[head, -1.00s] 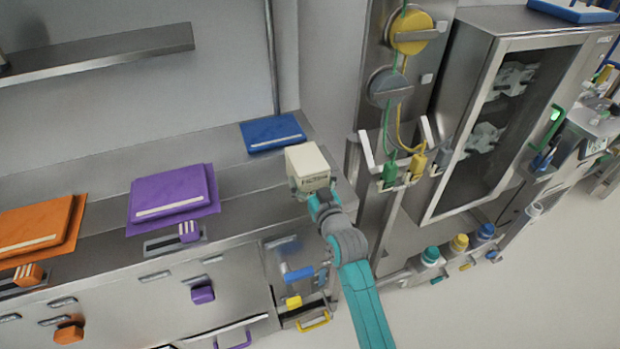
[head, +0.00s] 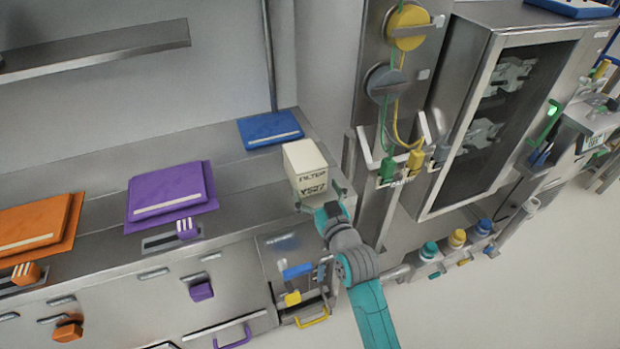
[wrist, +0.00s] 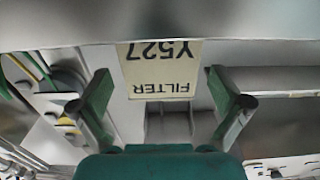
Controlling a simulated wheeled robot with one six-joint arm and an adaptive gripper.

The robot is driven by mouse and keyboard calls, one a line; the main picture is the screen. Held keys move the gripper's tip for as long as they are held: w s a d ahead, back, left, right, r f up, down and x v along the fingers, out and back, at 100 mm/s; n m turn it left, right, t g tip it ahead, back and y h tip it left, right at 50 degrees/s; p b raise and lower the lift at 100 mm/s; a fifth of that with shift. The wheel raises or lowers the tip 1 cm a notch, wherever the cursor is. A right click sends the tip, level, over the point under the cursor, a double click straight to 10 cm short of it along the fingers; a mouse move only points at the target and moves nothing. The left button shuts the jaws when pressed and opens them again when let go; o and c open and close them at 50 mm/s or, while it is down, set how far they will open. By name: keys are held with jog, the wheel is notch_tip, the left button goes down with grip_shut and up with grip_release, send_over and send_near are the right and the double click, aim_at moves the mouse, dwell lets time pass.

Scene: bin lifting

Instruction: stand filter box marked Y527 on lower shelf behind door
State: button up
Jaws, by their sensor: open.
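The cream filter box (head: 306,170), marked FILTER and Y527, stands upright on the steel counter near its right end. Its label faces me and appears upside down in the wrist view (wrist: 160,75). My gripper (head: 321,199) is open at the front of the box, low down. In the wrist view, its two green fingers (wrist: 162,97) are spread wide, with the box beyond and between them and nothing gripped. A steel cabinet (head: 457,75) with a dark see-through front and a green handle (head: 546,124) stands at the right. Grey objects show inside at two levels.
A blue folder-like block (head: 270,130) lies behind the box; purple (head: 170,190) and orange (head: 35,222) ones lie left. A steel post with yellow and grey discs (head: 407,28) and cables stands between counter and cabinet. Capped bottles (head: 457,238) sit low by the cabinet. Right floor is clear.

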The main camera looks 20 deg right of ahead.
jog(key=s, duration=0.6)
jog(key=shift+s, duration=0.2)
jog(key=s+a+f+g, duration=0.1)
jog(key=s+f, duration=0.3)
jog(key=s, duration=0.8)
jog(key=s+a+f+g, duration=0.1)
jog(key=s+f, duration=0.4)
jog(key=s, duration=0.6)
jog(key=s+r, duration=0.2)
jog(key=s, duration=0.7)
jog(key=s+a+r+g, duration=0.1)
jog(key=s+r, duration=0.1)
jog(key=s, duration=0.7)
jog(key=shift+s+r, duration=0.35)
jog(key=shift+r, duration=0.05)
